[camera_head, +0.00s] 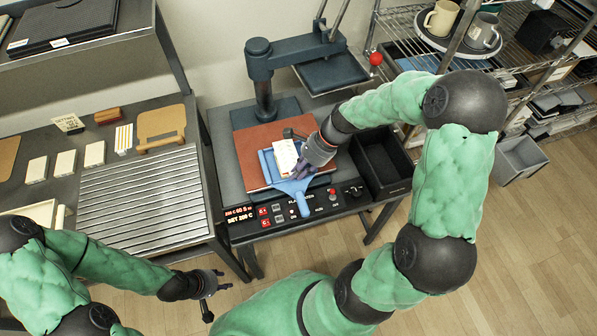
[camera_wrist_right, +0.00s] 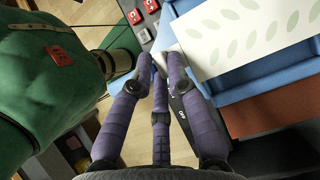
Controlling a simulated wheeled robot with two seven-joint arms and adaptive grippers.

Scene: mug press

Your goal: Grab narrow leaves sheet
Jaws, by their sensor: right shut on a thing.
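The narrow leaves sheet (camera_head: 285,157) is white and lies at the blue tray (camera_head: 266,168) on the press table. In the right wrist view the sheet (camera_wrist_right: 245,32) shows pale green leaf prints. My right gripper (camera_head: 299,173) is at the sheet's near right edge. Its purple fingers (camera_wrist_right: 164,58) are shut on the sheet's edge, though the contact is partly hidden by the fingers. The tray's blue handle (camera_head: 301,205) points toward me below the gripper. My left gripper (camera_head: 218,292) is open and empty above the floor at lower left.
The press (camera_head: 262,75) stands behind the tray, on a table with a red-brown pad (camera_head: 246,150). A black bin (camera_head: 385,160) is to the right. A control panel (camera_head: 300,210) is in front. A ribbed rack (camera_head: 150,200) and several pale blocks (camera_head: 66,163) are on the left bench.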

